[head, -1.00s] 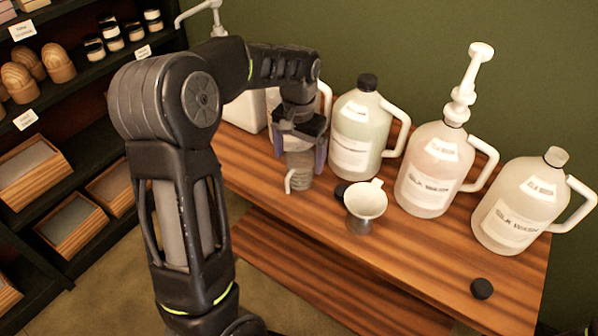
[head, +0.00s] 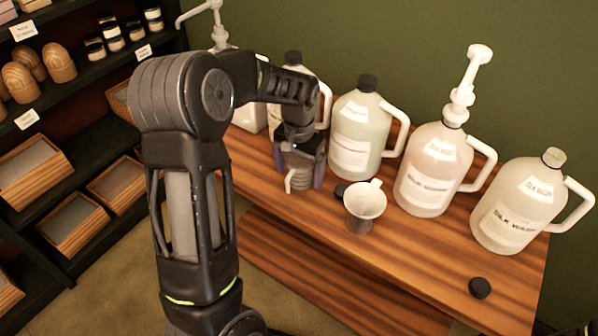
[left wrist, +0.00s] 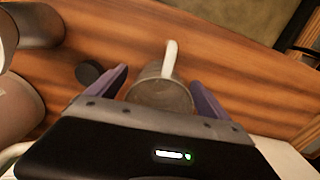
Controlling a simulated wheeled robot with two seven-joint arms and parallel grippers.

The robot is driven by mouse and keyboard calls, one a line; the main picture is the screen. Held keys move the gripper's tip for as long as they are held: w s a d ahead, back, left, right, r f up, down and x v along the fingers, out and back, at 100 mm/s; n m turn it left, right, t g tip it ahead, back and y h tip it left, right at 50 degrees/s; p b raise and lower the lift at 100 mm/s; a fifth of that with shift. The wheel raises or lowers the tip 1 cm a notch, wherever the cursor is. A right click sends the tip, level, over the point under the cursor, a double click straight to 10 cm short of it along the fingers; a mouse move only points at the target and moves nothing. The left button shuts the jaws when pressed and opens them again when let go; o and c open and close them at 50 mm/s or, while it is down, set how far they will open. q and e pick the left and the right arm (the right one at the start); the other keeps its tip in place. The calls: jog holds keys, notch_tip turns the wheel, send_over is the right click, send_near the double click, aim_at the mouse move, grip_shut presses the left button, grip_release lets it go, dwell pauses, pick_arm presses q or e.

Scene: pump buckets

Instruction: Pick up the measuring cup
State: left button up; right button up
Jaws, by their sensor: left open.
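The measuring cup (head: 298,183) is a grey, see-through cup with a white handle and stands upright on the wooden table. My left gripper (head: 300,174) points down over it, open, with one purple finger on either side. In the left wrist view the cup (left wrist: 160,94) sits between the open fingers of my left gripper (left wrist: 160,80), its white handle pointing up in the picture. I see no clear finger contact, and the gripper body hides part of the cup. My right gripper is not in view.
Large jugs, such as the greenish one (head: 352,150) and the pump jug (head: 428,185), line the back. Another cap (head: 480,288) lies front right.

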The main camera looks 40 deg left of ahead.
pick_arm(q)
jog(key=shift+c, duration=0.5)
jog(key=c, duration=1.3)
jog(key=shift+r, duration=0.1)
notch_tip(320, 180, up, 10)
jog(key=shift+f+b, duration=0.1)
jog(key=shift+b, duration=0.2)
